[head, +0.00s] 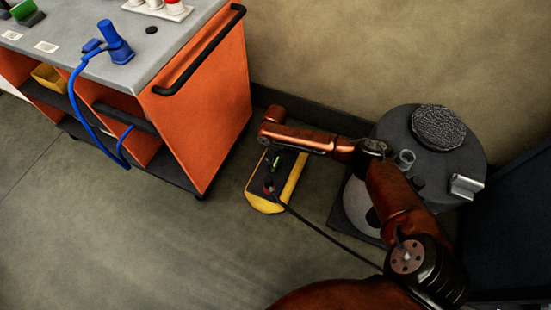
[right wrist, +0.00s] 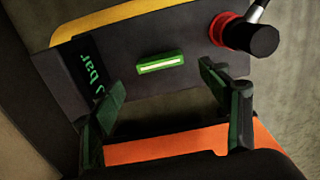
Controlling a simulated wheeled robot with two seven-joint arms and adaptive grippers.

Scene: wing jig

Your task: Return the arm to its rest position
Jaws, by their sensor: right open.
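My right arm (head: 395,205), copper and black, reaches from the lower right of the head view, bending across to a yellow-and-black box on the floor. My right gripper (head: 272,158) is over that box, small and hard to make out. In the right wrist view its two dark green-black fingers (right wrist: 160,78) stand apart with nothing held between them. The face of the box (right wrist: 190,85), with a lit green display (right wrist: 160,62), lies beyond the fingertips. I cannot tell whether they touch it. My left gripper is not in view.
An orange cart (head: 205,105) with a grey top stands left of the arm. A round grey table (head: 390,125) stands close by the forearm at right. A black hose (head: 325,235) runs from the box's red fitting (right wrist: 222,28). Floor at lower left is clear.

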